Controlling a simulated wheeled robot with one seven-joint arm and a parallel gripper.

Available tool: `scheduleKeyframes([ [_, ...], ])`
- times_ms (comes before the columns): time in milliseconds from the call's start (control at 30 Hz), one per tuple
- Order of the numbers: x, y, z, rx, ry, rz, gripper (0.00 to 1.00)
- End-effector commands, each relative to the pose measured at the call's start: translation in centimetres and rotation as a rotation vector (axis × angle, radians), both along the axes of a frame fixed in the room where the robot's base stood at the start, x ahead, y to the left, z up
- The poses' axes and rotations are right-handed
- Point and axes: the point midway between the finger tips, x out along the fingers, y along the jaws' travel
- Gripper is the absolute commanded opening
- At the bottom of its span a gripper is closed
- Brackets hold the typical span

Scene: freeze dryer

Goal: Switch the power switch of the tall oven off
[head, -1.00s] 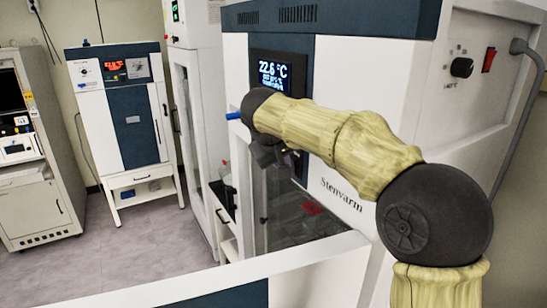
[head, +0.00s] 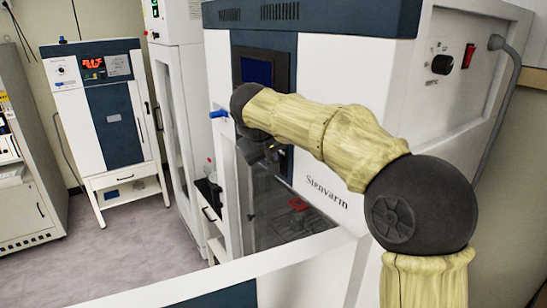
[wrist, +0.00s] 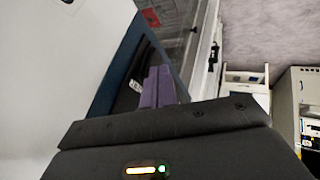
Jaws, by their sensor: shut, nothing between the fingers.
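The large white and dark blue cabinet marked Stenvarm (head: 327,192) fills the middle and right of the head view. Its red rocker switch (head: 469,56) is on the right side panel beside a black knob (head: 442,64). I cannot read the rocker's tilt at this size. Its front display (head: 257,70) is dark blue with no readable digits, partly behind my arm. My gripper's purple fingers (wrist: 158,78) are together and empty in the wrist view, near a dark blue and white surface. In the head view my wrist hides the fingers, in front of the cabinet and away from the switch.
A smaller white and blue oven (head: 108,105) with a lit red display stands on a stand at the back left. A tall white glass-fronted cabinet (head: 180,60) is beside the Stenvarm unit. A grey cable (head: 507,110) runs down the side panel. Floor (head: 130,245) is clear at left.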

Motion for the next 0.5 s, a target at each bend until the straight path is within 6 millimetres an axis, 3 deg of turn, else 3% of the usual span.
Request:
scheduleKeyframes([
  [500,0.0,-0.1,1.6,0.000,-0.001,-0.002,0.00],
])
